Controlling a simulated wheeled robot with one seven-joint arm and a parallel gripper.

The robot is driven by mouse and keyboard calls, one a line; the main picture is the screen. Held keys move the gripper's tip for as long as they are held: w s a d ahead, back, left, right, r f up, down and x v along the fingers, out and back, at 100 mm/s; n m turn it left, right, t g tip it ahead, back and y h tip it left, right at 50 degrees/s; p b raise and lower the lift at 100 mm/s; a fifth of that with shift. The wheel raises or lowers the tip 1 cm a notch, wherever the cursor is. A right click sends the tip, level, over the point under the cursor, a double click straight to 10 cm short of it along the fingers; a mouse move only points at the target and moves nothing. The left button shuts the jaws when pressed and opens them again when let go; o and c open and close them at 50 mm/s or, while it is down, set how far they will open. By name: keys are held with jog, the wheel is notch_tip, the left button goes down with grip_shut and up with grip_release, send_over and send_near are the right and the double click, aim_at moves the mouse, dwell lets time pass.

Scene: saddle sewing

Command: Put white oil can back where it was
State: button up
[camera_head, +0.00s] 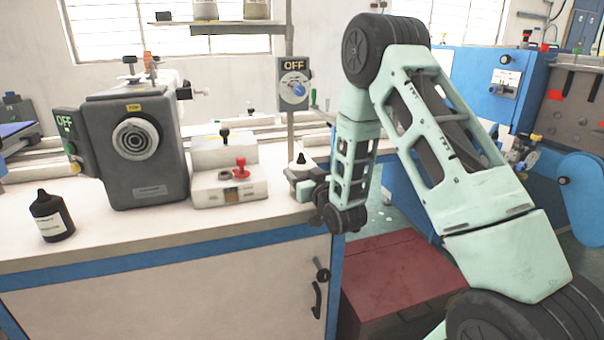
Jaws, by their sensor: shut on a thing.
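The white oil can (302,168) is a small white bottle with a black pointed tip. It stands upright at the right end of the white workbench. My gripper (300,186) is shut on it, reaching in from the right. The can's lower part is hidden by the gripper, so I cannot tell whether it touches the bench top.
Left of the can is a white block with a red knob (240,168), then a dark grey machine (135,150). A black bottle (52,217) stands at the bench's left front. An OFF switch box (294,84) is on a post behind. The front middle of the bench (150,230) is clear.

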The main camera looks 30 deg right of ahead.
jog(key=o, duration=1.5)
jog(key=shift+r+p, duration=0.25)
jog(key=shift+p, duration=0.15)
jog(key=s+p, duration=0.1)
jog(key=s, duration=0.3)
jog(key=s+a+p, duration=0.1)
jog(key=s, duration=0.3)
jog(key=s+f+p, duration=0.1)
jog(key=s+p, duration=0.1)
jog(key=s, duration=0.2)
jog(key=shift+a, duration=0.15)
